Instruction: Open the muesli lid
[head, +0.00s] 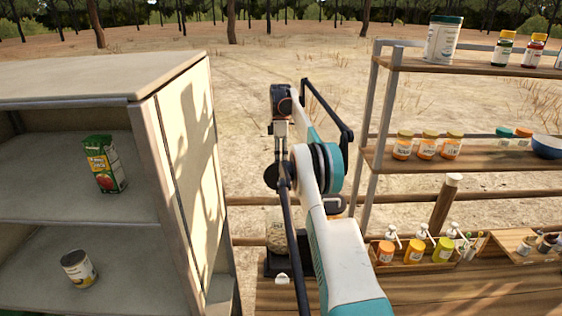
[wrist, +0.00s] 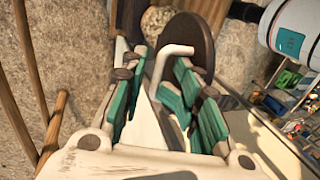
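The muesli jar (head: 277,238) stands behind my arm in the head view, partly covered by it. In the wrist view its pale, grainy muesli (wrist: 159,22) shows beyond the fingers. The dark round lid (wrist: 201,38) appears tilted up at the right of the muesli. A bent white handle (wrist: 176,50) runs in front of the lid and between the fingers. My gripper (wrist: 162,60) has its teal fingers apart on either side of the handle; I see no firm grip. In the head view my gripper (head: 279,150) points down above the jar, its tips hard to make out.
A cabinet (head: 185,150) with a juice carton (head: 104,164) and a can (head: 78,268) stands close on the left. Shelves with orange jars (head: 428,144) are on the right. Pump bottles (head: 414,249) stand in a wooden tray right of my arm.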

